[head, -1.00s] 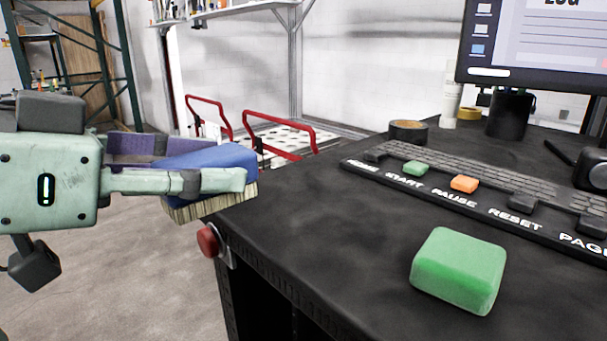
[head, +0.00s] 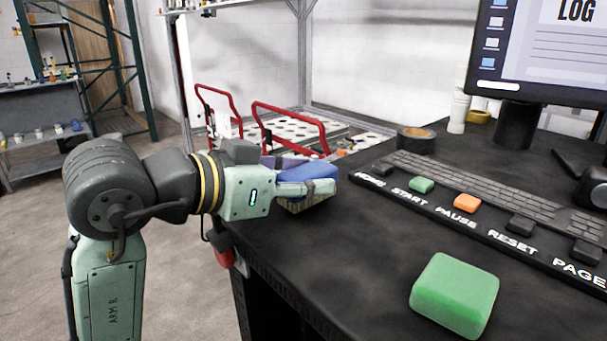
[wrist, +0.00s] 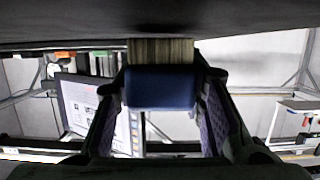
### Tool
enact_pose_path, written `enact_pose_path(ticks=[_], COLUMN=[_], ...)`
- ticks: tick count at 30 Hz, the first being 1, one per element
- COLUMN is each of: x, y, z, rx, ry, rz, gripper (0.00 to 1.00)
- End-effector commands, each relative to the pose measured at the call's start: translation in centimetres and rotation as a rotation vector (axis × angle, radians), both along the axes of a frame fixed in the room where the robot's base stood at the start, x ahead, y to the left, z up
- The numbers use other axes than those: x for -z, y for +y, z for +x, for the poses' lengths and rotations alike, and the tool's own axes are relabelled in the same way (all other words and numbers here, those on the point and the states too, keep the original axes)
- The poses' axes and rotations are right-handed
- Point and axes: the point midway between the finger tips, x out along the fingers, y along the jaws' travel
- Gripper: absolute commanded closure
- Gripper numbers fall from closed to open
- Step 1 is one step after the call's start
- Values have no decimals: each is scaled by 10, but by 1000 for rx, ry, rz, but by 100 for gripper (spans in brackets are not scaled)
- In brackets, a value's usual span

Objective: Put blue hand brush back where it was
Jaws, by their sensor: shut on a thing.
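The blue hand brush (head: 308,172) has a blue body with pale bristles underneath. My gripper (head: 305,181) is shut on it, at the left edge of the black desk (head: 345,235). The bristles point down and are close to the desk top; I cannot tell whether they touch it. In the wrist view the brush's blue body (wrist: 160,86) sits between both fingers, and its bristles (wrist: 161,51) reach the dark surface at the top of the picture. A finger hides part of the brush in the head view.
A green block (head: 455,295) lies on the near part of the desk. A keyboard and a labelled button strip (head: 480,222) run along the right, with a tape roll (head: 416,140) and monitor (head: 545,50) behind. A red knob (head: 225,257) is on the desk's side. The desk's middle is clear.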

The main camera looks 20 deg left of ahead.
Motion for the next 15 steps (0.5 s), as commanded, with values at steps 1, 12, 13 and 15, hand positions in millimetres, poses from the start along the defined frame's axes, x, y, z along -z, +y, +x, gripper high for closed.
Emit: enact_pose_path(ticks=[1, 12, 13, 15], x=[2, 8, 8, 7], y=[0, 0, 0, 0], z=[0, 0, 0, 0], rx=[0, 0, 0, 0], ry=[1, -1, -1, -1], rz=[-1, 0, 1, 1], gripper=[92, 92, 62, 58])
